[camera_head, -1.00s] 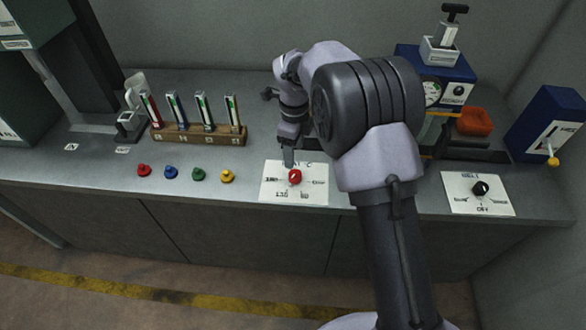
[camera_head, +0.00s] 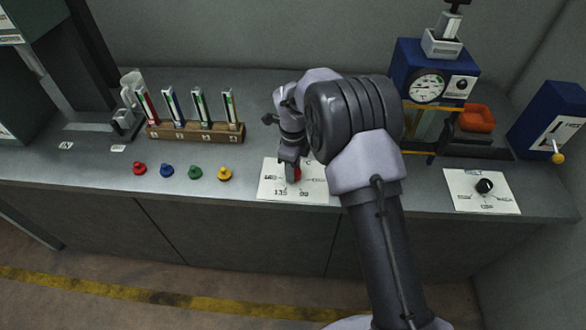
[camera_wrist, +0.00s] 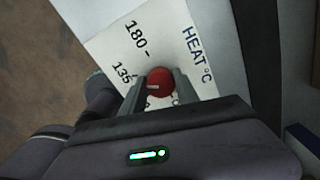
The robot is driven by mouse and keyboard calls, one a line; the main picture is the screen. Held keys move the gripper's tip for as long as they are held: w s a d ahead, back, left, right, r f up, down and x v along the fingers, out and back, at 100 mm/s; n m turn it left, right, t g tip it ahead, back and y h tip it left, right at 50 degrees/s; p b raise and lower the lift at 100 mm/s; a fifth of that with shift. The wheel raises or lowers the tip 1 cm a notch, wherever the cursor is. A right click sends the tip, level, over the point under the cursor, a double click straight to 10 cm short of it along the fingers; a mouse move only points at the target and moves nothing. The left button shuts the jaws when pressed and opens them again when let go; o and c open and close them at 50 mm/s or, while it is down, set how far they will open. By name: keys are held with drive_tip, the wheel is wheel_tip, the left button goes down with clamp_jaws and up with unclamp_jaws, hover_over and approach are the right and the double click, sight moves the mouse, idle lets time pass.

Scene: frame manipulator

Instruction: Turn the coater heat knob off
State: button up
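The heat knob (camera_wrist: 160,82) is red and round, on a white dial card (camera_wrist: 150,50) marked "HEAT °C", with "180" and "135" readable. A pale mark on the knob points left in the wrist view, roughly toward "135". The card also shows in the head view (camera_head: 268,183), where my gripper (camera_head: 289,172) covers much of the knob. In the wrist view, my gripper (camera_wrist: 161,88) points down at the card, with one finger on each side of the knob. It looks open around the knob; contact is hard to judge. The card's lower part is hidden.
Red, blue, green and yellow pegs (camera_head: 196,173) stand left of the card. Behind them is a wooden rack (camera_head: 194,134) with coloured strips. A second card with a black knob (camera_head: 485,186) lies right. A blue gauge machine (camera_head: 434,72) stands behind my arm.

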drive_tip(key=shift+n, duration=0.3)
clamp_jaws()
drive_tip(key=n+p, duration=0.1)
drive_tip(key=n, duration=0.4)
drive_tip(key=shift+s+r, duration=0.1)
drive_tip(key=n+p, duration=0.1)
drive_tip(key=n, duration=0.5)
drive_tip(key=shift+s+n+p, duration=0.1)
drive_tip(key=shift+n+p, duration=0.2)
drive_tip(key=shift+n, duration=0.1)
drive_tip(key=n+p, duration=0.1)
drive_tip(key=n, duration=0.5)
drive_tip(key=shift+d, duration=0.15)
drive_tip(key=n+p, duration=0.1)
drive_tip(key=n, duration=0.4)
drive_tip(key=shift+d+p, duration=0.1)
drive_tip(key=shift+p, duration=0.2)
drive_tip(key=shift+n, duration=0.4)
drive_tip(key=o, duration=1.2)
unclamp_jaws()
